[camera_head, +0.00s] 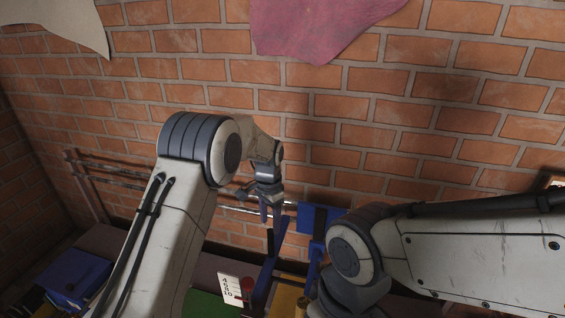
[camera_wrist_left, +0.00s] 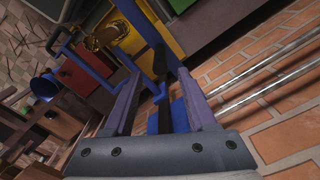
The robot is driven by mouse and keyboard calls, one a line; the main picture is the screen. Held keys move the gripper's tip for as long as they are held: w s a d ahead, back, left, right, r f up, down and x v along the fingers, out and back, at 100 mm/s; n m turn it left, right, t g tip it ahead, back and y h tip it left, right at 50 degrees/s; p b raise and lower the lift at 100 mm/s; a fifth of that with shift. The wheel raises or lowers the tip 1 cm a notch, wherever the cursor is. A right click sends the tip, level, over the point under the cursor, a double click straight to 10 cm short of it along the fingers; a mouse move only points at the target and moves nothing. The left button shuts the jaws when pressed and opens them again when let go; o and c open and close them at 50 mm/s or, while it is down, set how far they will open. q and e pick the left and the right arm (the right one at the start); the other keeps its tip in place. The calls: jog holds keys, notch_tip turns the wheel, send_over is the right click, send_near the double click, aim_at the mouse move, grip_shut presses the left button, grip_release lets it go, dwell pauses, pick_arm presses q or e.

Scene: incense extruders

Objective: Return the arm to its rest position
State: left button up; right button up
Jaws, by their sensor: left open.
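My left arm comes in from the left in the head view, raised and bent at the elbow, with its gripper (camera_head: 266,212) pointing down in front of the brick wall. In the left wrist view the two fingers of this gripper (camera_wrist_left: 160,105) stand apart with nothing held between them. Beyond the fingertips is a blue frame (camera_wrist_left: 130,25), apart from them as far as I can tell. The same blue frame (camera_head: 268,268) shows below the gripper in the head view. My right arm comes in from the right; its gripper is not in view.
A brick wall (camera_head: 330,105) fills the back, with metal pipes (camera_head: 120,177) along its lower part. Below are a blue box (camera_head: 75,280), a white card (camera_head: 229,287), a green surface (camera_head: 203,303) and a blue panel (camera_head: 318,219). The space before the upper wall is free.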

pick_arm(q)
jog(key=s+d+r+p, duration=0.2)
jog(key=s+d+r, duration=0.1)
jog(key=s+r, duration=0.5)
jog(key=s+d+r+p, duration=0.2)
jog(key=s+d+r, duration=0.1)
jog(key=s+r, duration=0.55)
jog(key=s+a+n+p, duration=0.1)
jog(key=s, duration=0.9)
jog(key=s+a+r+h+p, duration=0.1)
jog(key=s+a, duration=0.1)
jog(key=s, duration=0.8)
jog(key=shift+a+r+n, duration=0.25)
jog(key=shift+a+n, duration=0.05)
jog(key=shift+n, duration=0.1)
